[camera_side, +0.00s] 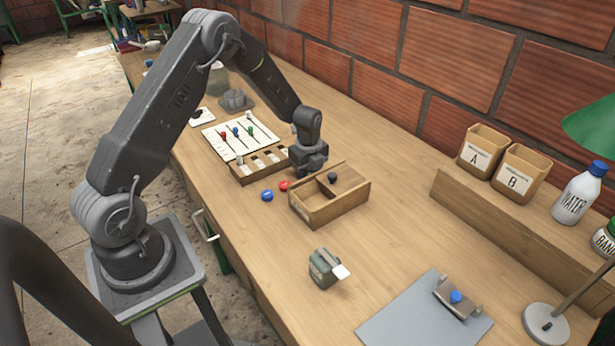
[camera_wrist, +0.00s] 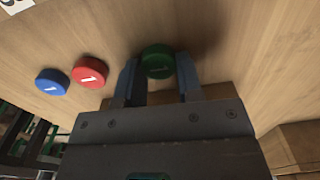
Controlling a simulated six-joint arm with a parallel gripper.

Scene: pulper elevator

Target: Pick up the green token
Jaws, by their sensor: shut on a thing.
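The green token (camera_wrist: 157,62) is a small round disc between my two fingertips in the wrist view. My gripper (camera_wrist: 158,75) is shut on it, with a finger at each side. In the side view my gripper (camera_side: 308,168) points down close to the table beside the divided wooden box, and the green token is hidden there. I cannot tell whether the token touches the table.
A blue token (camera_side: 267,196) and a red token (camera_side: 285,186) lie left of my gripper. The divided wooden box (camera_side: 335,208) stands just right of it and holds a dark round piece (camera_side: 332,177). A slotted tray (camera_side: 240,174) lies to the left.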

